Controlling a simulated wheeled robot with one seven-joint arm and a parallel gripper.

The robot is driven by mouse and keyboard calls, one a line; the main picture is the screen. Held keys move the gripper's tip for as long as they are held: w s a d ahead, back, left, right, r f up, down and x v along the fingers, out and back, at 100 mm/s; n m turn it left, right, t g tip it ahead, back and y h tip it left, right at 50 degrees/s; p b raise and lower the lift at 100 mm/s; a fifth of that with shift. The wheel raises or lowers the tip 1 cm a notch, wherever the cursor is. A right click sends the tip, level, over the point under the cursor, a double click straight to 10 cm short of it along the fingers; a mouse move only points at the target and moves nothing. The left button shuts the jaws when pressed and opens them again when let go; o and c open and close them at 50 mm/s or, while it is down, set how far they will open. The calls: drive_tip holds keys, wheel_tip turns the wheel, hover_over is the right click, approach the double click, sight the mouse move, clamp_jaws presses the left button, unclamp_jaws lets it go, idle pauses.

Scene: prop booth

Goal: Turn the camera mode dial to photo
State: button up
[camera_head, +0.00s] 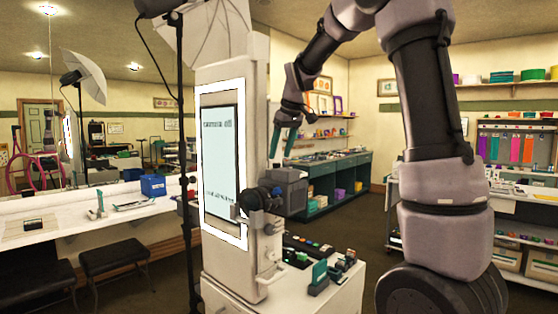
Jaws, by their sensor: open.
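A tall white booth kiosk (262,120) stands at the centre. Its lit-framed screen (222,160) reads "camera off" at the top; the smaller line below is too small to read. A dark camera-like body (262,198) juts from the kiosk below the screen's middle. I cannot make out the mode dial or its setting. My gripper (283,144) points down with its two green-tipped fingers apart and nothing between them. In the picture it is just right of the kiosk, above the camera-like body and apart from it.
A black light stand (186,200) is close on the kiosk's left. A white counter (65,222) with stools runs along the left; a green cabinet (330,185) and prop shelves (520,190) stand behind.

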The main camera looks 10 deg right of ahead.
sight(275, 164)
drive_tip(key=shift+x, duration=1.65)
drive_tip(key=shift+a, duration=0.1)
clamp_jaws()
drive_tip(key=shift+s+m, duration=0.1)
drive_tip(key=shift+m, duration=0.2)
drive_tip(key=m+h, duration=0.1)
drive_tip(key=m, duration=0.1)
drive_tip(key=m+h, duration=0.1)
drive_tip(key=m, duration=0.2)
drive_tip(key=shift+a, duration=0.25)
drive_tip(key=m+h, duration=0.2)
drive_tip(key=m, duration=0.4)
drive_tip(key=shift+a, duration=0.15)
drive_tip(key=shift+g, duration=0.3)
